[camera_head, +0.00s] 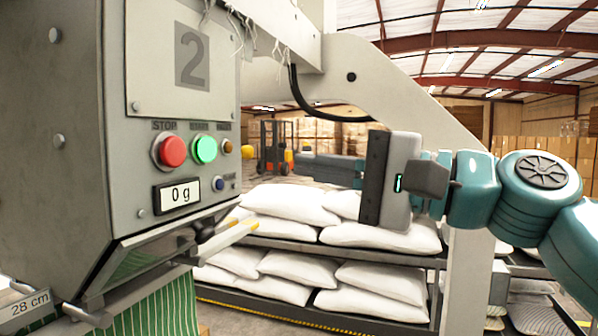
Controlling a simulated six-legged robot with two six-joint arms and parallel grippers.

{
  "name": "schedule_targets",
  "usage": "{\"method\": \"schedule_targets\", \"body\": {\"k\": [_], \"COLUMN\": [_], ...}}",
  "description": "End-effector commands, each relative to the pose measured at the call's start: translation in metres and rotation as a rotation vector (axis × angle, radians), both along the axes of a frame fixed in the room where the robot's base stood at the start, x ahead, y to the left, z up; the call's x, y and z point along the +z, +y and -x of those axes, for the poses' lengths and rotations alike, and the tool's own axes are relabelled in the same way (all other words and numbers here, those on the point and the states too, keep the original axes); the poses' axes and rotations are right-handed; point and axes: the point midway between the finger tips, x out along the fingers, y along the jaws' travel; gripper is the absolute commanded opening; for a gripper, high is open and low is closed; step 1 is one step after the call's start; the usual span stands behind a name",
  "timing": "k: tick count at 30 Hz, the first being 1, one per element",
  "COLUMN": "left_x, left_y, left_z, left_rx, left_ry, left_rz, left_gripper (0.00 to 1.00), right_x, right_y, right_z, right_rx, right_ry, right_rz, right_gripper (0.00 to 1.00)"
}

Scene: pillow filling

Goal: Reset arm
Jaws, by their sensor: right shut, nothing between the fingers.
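My right arm, in teal, comes in from the right edge. My right gripper (388,180), a grey and dark block with a small green light, is raised in front of the stacked white pillows (380,236). It is shut with nothing in it, and it is apart from the machine panel. My left gripper is not in view. The filling machine (60,130) fills the left side, with a red stop button (172,151), a lit green button (205,149) and a display (178,194) reading 0 g.
Green striped fabric (155,305) hangs under the machine's spout. A yellow-tipped lever (230,236) juts from the machine. Dark shelves (320,252) carry several white pillows behind. A pale machine post (468,270) stands below my right arm. An orange forklift (275,148) is far back.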

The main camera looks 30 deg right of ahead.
Motion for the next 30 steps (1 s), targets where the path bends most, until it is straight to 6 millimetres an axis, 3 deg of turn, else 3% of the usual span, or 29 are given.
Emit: {"method": "schedule_targets", "body": {"k": [16, 20, 23, 27, 30], "left_x": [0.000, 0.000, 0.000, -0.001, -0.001], "left_y": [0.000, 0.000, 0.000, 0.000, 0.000], "left_z": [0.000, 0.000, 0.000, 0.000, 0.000], "left_rx": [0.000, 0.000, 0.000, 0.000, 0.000], "left_ry": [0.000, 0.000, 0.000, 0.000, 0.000], "left_rz": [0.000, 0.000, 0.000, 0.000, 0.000], "left_gripper": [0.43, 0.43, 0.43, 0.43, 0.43], "right_x": [0.000, -0.023, -0.071, -0.174, -0.253], "right_y": [-0.003, -0.001, 0.007, 0.026, 0.037], "right_z": [0.001, -0.028, -0.074, -0.131, -0.158], "right_rx": [-0.004, -0.001, 0.020, 0.059, 0.070], "right_ry": [0.002, 0.064, 0.183, 0.408, 0.562], "right_rz": [0.001, 0.002, 0.003, 0.025, 0.053], "right_gripper": [0.00, 0.00, 0.00, 0.00, 0.00]}}
